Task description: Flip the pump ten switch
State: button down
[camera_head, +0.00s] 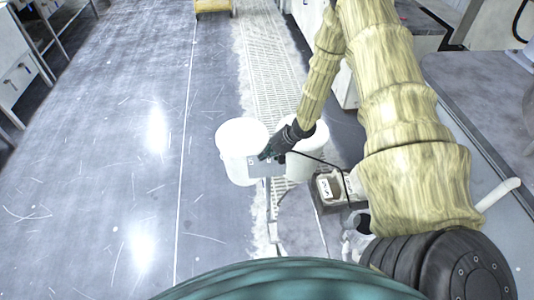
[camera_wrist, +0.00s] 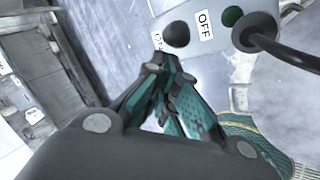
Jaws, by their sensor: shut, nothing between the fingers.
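A grey switch box (camera_wrist: 225,45) shows at the top of the wrist view. It carries a round black switch (camera_wrist: 176,34) between an ON label (camera_wrist: 158,41) and an OFF label (camera_wrist: 204,24). A green button (camera_wrist: 231,16) is to the right. No pump number is readable. In the head view the box (camera_head: 262,165) appears as a small grey panel at my gripper (camera_head: 266,156). My gripper (camera_wrist: 168,76) is shut and empty, its fingertips just below the switch in the wrist view. I cannot tell whether they touch the box.
A black cable (camera_wrist: 285,52) leaves the box at the right. Two white buckets (camera_head: 234,138) (camera_head: 303,166) stand behind and beside the panel. A second grey box with white labels (camera_head: 326,188) sits to the right. The floor (camera_head: 110,150) at left is open.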

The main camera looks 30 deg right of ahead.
jog(key=shift+r, duration=0.1)
jog(key=shift+r+p, duration=0.6)
jog(key=shift+r, duration=0.15)
jog(key=shift+s+a, duration=0.1)
jog(key=s+d+r+b, duration=0.1)
jog(key=s+d+r, duration=0.1)
jog(key=s+r, duration=0.4)
notch_tip(320, 180, up, 3)
jog(key=shift+s+d+r, duration=0.1)
jog(key=shift+s+d, duration=0.2)
jog(key=shift+s, duration=0.05)
dwell(0.7)
